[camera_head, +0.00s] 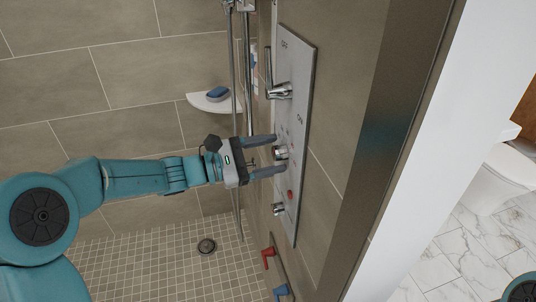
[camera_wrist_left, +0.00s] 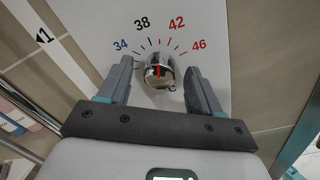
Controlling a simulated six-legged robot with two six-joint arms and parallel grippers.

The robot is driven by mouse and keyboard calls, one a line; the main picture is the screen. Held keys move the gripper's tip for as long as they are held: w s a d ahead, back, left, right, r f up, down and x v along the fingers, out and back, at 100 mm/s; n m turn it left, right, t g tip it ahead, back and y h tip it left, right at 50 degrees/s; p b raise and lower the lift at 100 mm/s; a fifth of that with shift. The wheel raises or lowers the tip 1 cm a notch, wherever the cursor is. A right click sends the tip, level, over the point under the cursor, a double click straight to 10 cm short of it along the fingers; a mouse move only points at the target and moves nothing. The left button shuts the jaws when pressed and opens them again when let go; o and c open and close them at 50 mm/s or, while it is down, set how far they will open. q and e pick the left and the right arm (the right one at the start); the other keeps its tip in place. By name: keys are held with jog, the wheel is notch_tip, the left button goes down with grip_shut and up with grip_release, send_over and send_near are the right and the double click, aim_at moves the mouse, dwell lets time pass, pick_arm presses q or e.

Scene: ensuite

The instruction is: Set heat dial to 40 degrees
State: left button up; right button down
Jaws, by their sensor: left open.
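The heat dial (camera_head: 281,153) is a chrome knob on the grey shower panel (camera_head: 303,75). In the left wrist view the dial (camera_wrist_left: 160,74) sits below a scale marked 34, 38, 42 and 46. A small red mark on the dial's face points roughly up the picture, towards the gap between 38 and 42; its exact reading is hard to tell. My left gripper (camera_head: 278,155) is open, its fingers on either side of the dial. In the left wrist view the gripper (camera_wrist_left: 158,76) shows small gaps between both fingers and the knob. My right gripper is out of view.
A chrome lever (camera_head: 279,91) sits higher on the panel, and a small knob (camera_head: 279,209) lower. Red (camera_head: 268,257) and blue (camera_head: 281,291) handles are below. A corner shelf (camera_head: 208,103) holds a blue item. A vertical shower rail runs beside the gripper.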

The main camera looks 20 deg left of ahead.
pick_arm(q)
jog(key=b+v, duration=0.2)
jog(key=v, duration=1.4)
jog(key=shift+b, duration=0.4)
jog(key=shift+s+a, duration=0.1)
jog(key=shift+s, duration=0.05)
jog(key=s+d+f+m+g+y, duration=0.15)
jog(key=d+f+g, duration=0.25)
jog(key=f, duration=0.9)
jog(key=s+d+f+m+g+y, duration=0.1)
jog(key=s+d+f+g+y, duration=0.2)
jog(key=f, duration=0.9)
jog(key=s+d+f+m+g+y, duration=0.1)
jog(key=s+d+f+m+y, duration=0.1)
jog(key=f, duration=0.5)
jog(key=s+d+f+m+g+y, duration=0.1)
jog(key=s+d+f+m+y, duration=0.1)
jog(key=s+d+f+m, duration=0.3)
jog(key=s+d+f+m+g+y, duration=0.1)
jog(key=s+d+f+m+y, duration=0.1)
jog(key=s+f+m, duration=0.4)
notch_tip(320, 180, down, 3)
jog(key=shift+d+r+m, duration=0.2)
jog(key=shift+d+m, duration=0.55)
jog(key=shift+d, duration=0.05)
